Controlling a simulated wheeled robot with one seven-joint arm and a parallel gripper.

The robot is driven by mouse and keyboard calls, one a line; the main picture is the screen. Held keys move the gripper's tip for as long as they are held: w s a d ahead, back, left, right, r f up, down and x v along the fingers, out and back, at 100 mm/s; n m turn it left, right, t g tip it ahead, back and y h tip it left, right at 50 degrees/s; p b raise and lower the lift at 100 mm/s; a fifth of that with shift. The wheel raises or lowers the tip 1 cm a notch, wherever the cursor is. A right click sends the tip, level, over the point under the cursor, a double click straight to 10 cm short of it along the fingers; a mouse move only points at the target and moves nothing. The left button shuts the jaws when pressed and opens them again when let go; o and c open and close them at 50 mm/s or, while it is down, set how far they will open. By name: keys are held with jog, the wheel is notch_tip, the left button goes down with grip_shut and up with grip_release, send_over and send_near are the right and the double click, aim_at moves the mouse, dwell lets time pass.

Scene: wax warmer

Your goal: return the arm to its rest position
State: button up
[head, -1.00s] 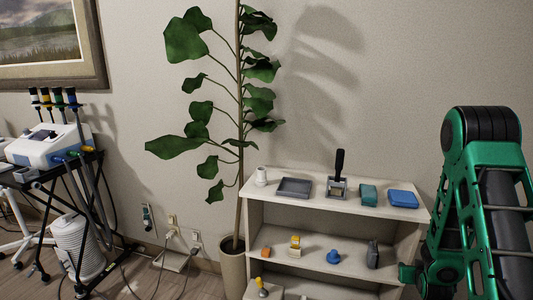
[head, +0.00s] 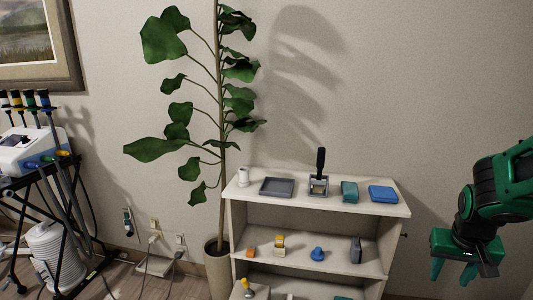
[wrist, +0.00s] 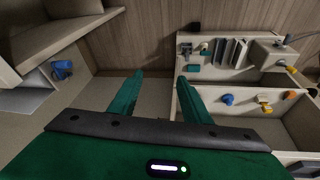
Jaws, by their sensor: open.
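My green arm comes in from the right edge in the head view. My gripper (head: 453,279) hangs at its end with fingers pointing down, to the right of the shelf unit (head: 240,215) and apart from it. In the wrist view, the two green fingers of my gripper (wrist: 160,79) are spread, with nothing between them but a view of the shelving and floor behind.
The shelf unit's top holds a grey tray (head: 277,187), a black-handled tool (head: 319,175), a teal block (head: 349,192) and a blue box (head: 382,194). A potted plant (head: 218,265) stands at its left. A wheeled cart with a white machine (head: 25,152) is at far left.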

jog(key=s+a+r+g+y, duration=0.1)
jog(key=s+a+r, duration=0.2)
jog(key=s, duration=0.4)
jog(key=s+a+r+g+y, duration=0.1)
jog(key=s+a, duration=0.3)
jog(key=s, duration=0.4)
jog(key=shift+a+r+m+y, duration=0.15)
jog(key=shift+r+m+y, duration=0.25)
jog(key=shift+r, duration=0.5)
jog(key=shift+w+f+g, duration=0.25)
jog(key=shift+w+g, duration=0.05)
jog(key=shift+w, duration=0.3)
